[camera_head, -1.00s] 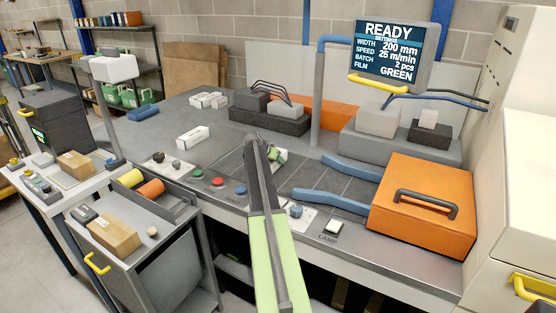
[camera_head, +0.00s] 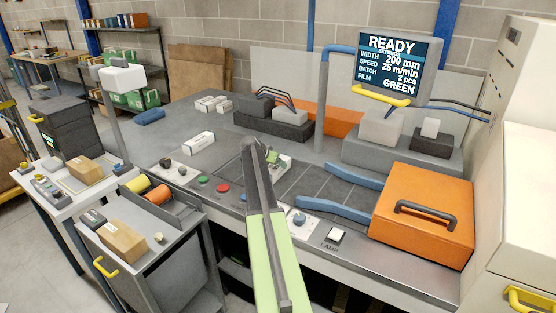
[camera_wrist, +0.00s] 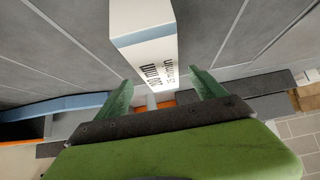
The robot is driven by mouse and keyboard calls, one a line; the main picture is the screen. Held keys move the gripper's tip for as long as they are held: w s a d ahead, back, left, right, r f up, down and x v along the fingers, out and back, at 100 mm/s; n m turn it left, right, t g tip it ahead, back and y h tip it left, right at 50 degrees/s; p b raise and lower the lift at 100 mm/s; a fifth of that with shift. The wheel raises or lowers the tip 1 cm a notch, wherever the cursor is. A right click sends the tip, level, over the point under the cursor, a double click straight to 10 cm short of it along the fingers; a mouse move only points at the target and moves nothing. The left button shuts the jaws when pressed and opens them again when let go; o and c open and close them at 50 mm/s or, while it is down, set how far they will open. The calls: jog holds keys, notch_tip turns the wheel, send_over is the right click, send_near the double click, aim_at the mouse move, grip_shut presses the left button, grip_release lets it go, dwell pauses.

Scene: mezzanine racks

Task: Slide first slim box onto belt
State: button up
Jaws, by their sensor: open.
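My gripper (camera_wrist: 163,95) is open in the wrist view, with its two green fingers spread. A white slim box (camera_wrist: 145,35) with dark print on its side shows between and beyond the fingers; I cannot tell whether they touch it. In the head view my gripper (camera_head: 279,161) is over the dark tiled belt (camera_head: 315,181), mostly hidden by my arm. Another white slim box (camera_head: 199,143) lies on the grey table left of the belt, and more white boxes (camera_head: 210,103) lie farther back.
Blue guide rails (camera_head: 335,210) and an orange cover with a handle (camera_head: 425,215) stand right of my gripper. A screen (camera_head: 388,62) on a blue post reads READY. Buttons (camera_head: 222,187) line the front edge. The grey table at the back left has free room.

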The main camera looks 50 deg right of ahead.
jog(key=p+v, duration=0.6)
jog(key=v, duration=0.4)
jog(key=shift+a, duration=0.25)
jog(key=shift+r, duration=0.15)
jog(key=w+a+f+n+t+y, duration=0.1)
jog(key=w+a, duration=0.2)
jog(key=a, duration=0.7)
jog(key=w+a+n+t+y, duration=0.15)
jog(key=w+a, duration=0.25)
jog(key=a, duration=0.6)
jog(key=w+a+f+n, duration=0.1)
jog(key=w+a+n, duration=0.15)
jog(key=a, duration=0.85)
jog(key=s+a+f+n+y, duration=0.1)
jog(key=s+a, duration=0.1)
jog(key=a, duration=0.5)
jog(key=s+a+f+n+y, duration=0.1)
jog(key=s+a, duration=0.1)
jog(key=a, duration=0.5)
jog(key=s+a+f+n+g+y, duration=0.1)
jog(key=s+a+n, duration=0.3)
jog(key=s+a, duration=0.4)
jog(key=s+a+f+n+g+y, duration=0.2)
jog(key=s+a+n+g+y, duration=0.1)
jog(key=s+a+n, duration=0.2)
jog(key=s+a, duration=0.2)
jog(key=s, duration=0.2)
jog(key=shift+a, duration=0.4)
